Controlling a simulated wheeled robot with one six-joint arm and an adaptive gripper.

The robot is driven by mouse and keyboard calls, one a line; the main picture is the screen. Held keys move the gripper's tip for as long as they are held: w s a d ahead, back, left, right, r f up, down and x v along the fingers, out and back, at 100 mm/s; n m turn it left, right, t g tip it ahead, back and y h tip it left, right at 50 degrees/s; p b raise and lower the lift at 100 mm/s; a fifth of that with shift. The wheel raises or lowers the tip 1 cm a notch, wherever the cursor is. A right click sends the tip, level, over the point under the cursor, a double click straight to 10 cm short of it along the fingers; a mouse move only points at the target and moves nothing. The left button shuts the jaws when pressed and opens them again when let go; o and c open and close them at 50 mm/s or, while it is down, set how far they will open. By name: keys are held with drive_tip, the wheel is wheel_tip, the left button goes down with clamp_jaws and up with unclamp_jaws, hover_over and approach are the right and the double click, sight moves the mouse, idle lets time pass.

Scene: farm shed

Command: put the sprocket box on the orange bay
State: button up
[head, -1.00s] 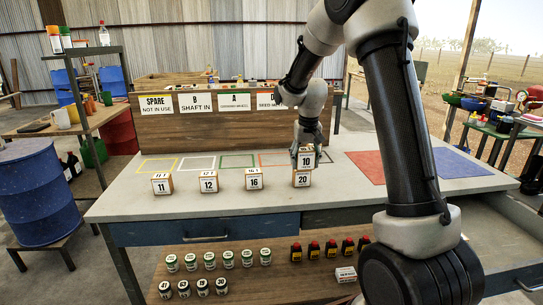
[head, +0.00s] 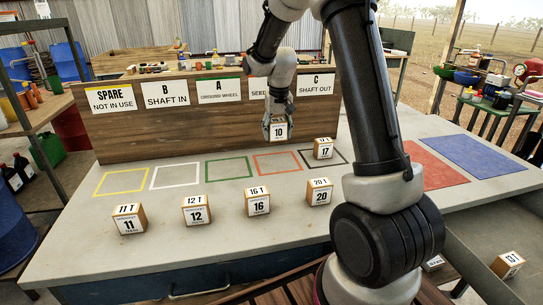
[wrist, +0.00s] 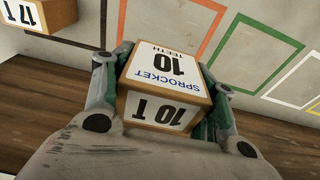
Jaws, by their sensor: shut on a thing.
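My gripper (head: 278,120) is shut on a sprocket box (head: 278,132) marked 10, white-faced with wooden sides. In the wrist view the box (wrist: 168,85) sits between both fingers and reads "SPROCKET 10 TEETH" and "10 T". The gripper holds it in front of the sign board, beyond the orange bay in the head view. The orange bay (head: 279,174) is an empty orange outline on the bench, between the green and black outlines. Its orange line (wrist: 203,25) also shows in the wrist view. The box's height above the bench is hard to tell.
Boxes 11 (head: 130,219), 12 (head: 197,211), 16 (head: 258,202) and 20 (head: 319,192) stand along the bench front. The yellow, white and green outlines are empty. The wooden sign board (head: 180,125) rises behind.

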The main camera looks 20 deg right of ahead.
sight(276, 161)
wheel_tip(276, 161, down, 10)
drive_tip(key=shift+r, duration=0.25)
drive_tip(key=shift+f, duration=0.15)
drive_tip(key=o, duration=1.1)
drive_tip(key=shift+c, duration=0.2)
